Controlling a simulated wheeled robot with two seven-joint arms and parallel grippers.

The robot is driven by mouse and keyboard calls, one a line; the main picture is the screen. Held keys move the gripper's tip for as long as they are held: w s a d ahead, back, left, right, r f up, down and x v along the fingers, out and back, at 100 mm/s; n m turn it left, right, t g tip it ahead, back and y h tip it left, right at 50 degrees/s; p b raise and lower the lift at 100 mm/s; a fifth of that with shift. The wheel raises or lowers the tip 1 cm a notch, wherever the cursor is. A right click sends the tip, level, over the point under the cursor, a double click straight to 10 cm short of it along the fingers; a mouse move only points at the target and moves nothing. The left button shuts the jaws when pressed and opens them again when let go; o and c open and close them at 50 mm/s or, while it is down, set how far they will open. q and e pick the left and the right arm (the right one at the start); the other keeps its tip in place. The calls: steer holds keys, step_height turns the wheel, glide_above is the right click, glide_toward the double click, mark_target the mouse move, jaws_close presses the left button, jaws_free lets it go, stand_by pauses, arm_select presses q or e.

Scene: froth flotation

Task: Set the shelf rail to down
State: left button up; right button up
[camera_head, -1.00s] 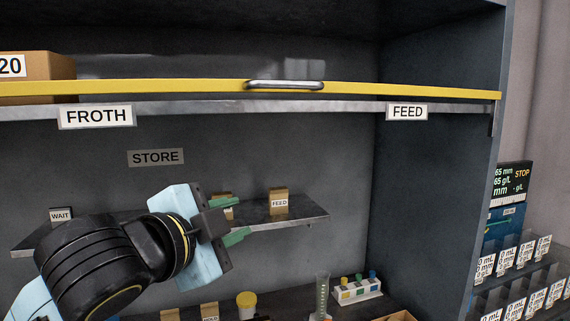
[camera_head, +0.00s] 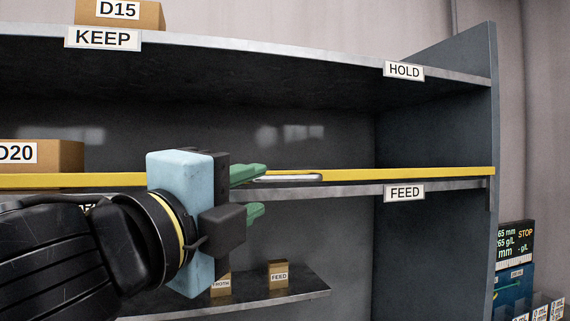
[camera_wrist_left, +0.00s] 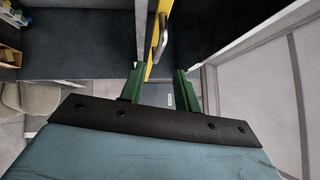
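The shelf rail (camera_head: 420,173) is a yellow bar running along the front of the middle shelf, just above the shelf edge. A metal handle (camera_head: 300,178) is on it. In the left wrist view the yellow rail (camera_wrist_left: 151,66) and the handle (camera_wrist_left: 160,38) lie ahead of the fingers. My left gripper (camera_head: 259,190) is open, its two green fingers apart, at the left end of the handle. In the left wrist view the gripper (camera_wrist_left: 158,86) shows nothing clearly between its fingers. Whether the upper finger touches the handle cannot be told. My right gripper is not in view.
A D20 box (camera_head: 60,155) stands on the middle shelf behind the rail. A D15 box (camera_head: 120,13) stands on the KEEP/HOLD shelf (camera_head: 250,55) above. Below, a small shelf (camera_head: 300,289) holds FROTH and FEED boxes.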

mark_target(282, 180)
arm_select(q)
steer(key=p+x, duration=0.2)
steer(key=x, duration=0.7)
steer(key=shift+f, duration=0.1)
jaws_close()
